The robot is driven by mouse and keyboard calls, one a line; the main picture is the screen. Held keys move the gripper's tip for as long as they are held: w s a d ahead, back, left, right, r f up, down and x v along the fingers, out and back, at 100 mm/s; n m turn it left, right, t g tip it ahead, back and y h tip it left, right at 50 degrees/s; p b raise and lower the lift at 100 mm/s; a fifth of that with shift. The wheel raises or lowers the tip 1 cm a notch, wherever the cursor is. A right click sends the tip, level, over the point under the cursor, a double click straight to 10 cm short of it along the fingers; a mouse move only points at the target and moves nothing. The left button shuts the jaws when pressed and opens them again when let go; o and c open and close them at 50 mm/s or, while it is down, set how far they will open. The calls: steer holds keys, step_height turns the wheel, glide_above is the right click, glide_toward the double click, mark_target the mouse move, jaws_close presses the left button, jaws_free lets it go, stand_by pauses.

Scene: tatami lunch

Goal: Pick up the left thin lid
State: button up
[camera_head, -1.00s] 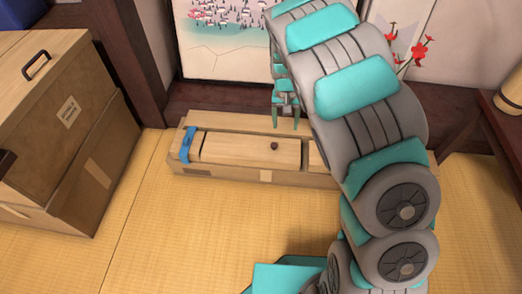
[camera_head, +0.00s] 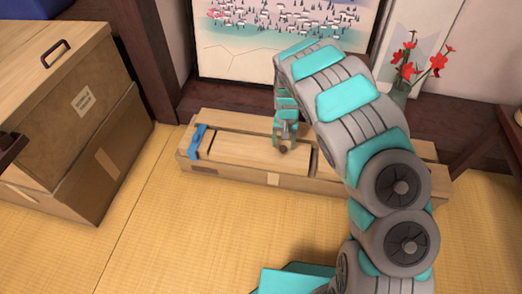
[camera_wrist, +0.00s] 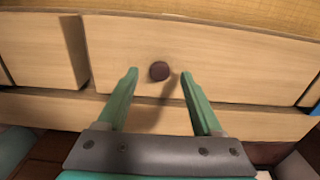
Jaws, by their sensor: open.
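The left thin lid (camera_head: 240,150) is a pale wooden panel lying on a long low wooden box (camera_head: 225,174). It has a small dark round knob, which shows in the wrist view (camera_wrist: 159,70). My gripper (camera_head: 281,149) is just above the knob in the head view. In the wrist view my open gripper (camera_wrist: 158,72) has its two green fingers on either side of the knob, apart from it. The lid's right part is partly hidden by my gripper and arm.
A blue strap (camera_head: 197,136) wraps the box's left end. A large cardboard box (camera_head: 100,155) stands to the left on the tatami (camera_head: 120,245). A picture panel (camera_head: 235,62) and red flowers (camera_head: 438,62) are behind. The tatami in front is mostly clear.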

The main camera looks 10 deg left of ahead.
steer(key=shift+f, duration=0.75)
steer(key=shift+r, duration=0.1)
jaws_close()
stand_by(0.8)
